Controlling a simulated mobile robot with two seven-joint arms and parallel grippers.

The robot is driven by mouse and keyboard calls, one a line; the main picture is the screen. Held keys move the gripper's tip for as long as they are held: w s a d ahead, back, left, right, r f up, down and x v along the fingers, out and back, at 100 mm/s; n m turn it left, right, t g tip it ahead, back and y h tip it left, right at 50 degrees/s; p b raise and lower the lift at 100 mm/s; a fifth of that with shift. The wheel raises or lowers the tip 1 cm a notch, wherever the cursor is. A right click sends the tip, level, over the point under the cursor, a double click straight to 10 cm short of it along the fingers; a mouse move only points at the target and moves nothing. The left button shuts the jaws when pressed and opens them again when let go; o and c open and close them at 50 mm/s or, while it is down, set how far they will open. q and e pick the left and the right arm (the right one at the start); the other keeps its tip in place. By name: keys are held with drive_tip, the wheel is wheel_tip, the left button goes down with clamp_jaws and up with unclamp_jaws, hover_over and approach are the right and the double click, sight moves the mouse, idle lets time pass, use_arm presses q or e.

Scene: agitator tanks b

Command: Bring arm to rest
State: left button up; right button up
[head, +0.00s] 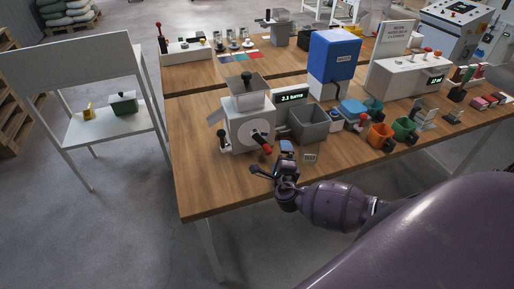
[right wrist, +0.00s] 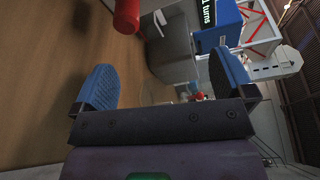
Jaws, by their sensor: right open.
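My right arm reaches in from the lower right in the head view. My right gripper (head: 274,161) is over the front part of the wooden table, just in front of a grey hand-cranked machine (head: 247,122). The right wrist view shows its two blue-padded fingers (right wrist: 165,85) spread wide with nothing between them. The machine's crank has a red handle (head: 261,144), which also shows beyond the fingers in the right wrist view (right wrist: 126,14). The gripper looks apart from the handle. My left gripper is in neither view.
A grey bin (head: 308,125) stands right of the machine, with a blue box (head: 333,56) behind it. Orange (head: 380,135) and green (head: 404,129) cups stand further right. The table's front left (head: 205,190) is clear. A white shelf stand (head: 75,70) is at left.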

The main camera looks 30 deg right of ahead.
idle(0.3)
drive_tip(key=shift+s+a+f+m, duration=0.1)
drive_tip(key=shift+s+a+m, duration=0.15)
drive_tip(key=shift+m, duration=0.25)
drive_tip(key=s+a+f+m+g+y, duration=0.1)
drive_tip(key=s+a+m+g, duration=0.3)
drive_tip(key=s+m, duration=0.6)
drive_tip(key=s+a+m+g+y, duration=0.1)
drive_tip(key=s+a+m+g, duration=0.35)
drive_tip(key=m, duration=1.05)
drive_tip(key=s+a+r+m+g+y, duration=0.1)
drive_tip(key=s+a+r+m+y, duration=0.2)
drive_tip(key=s+m, duration=0.6)
drive_tip(key=s+a+r+m+g+y, duration=0.2)
drive_tip(key=s+r+m+y, duration=0.3)
drive_tip(key=m, duration=0.6)
drive_tip(key=w+f+t+b, duration=0.1)
drive_tip(key=w+f+t, duration=0.1)
drive_tip(key=f, duration=0.3)
drive_tip(key=w+f+n+t+h+b, duration=0.1)
drive_tip(key=w+f+t, duration=0.1)
drive_tip(key=f, duration=0.3)
drive_tip(key=w+f+t+b, duration=0.1)
drive_tip(key=w+f+t, duration=0.1)
drive_tip(key=f+t, duration=0.2)
drive_tip(key=shift+w+f+h, duration=0.25)
drive_tip(key=shift+f+h, duration=0.05)
drive_tip(key=shift+f, duration=0.15)
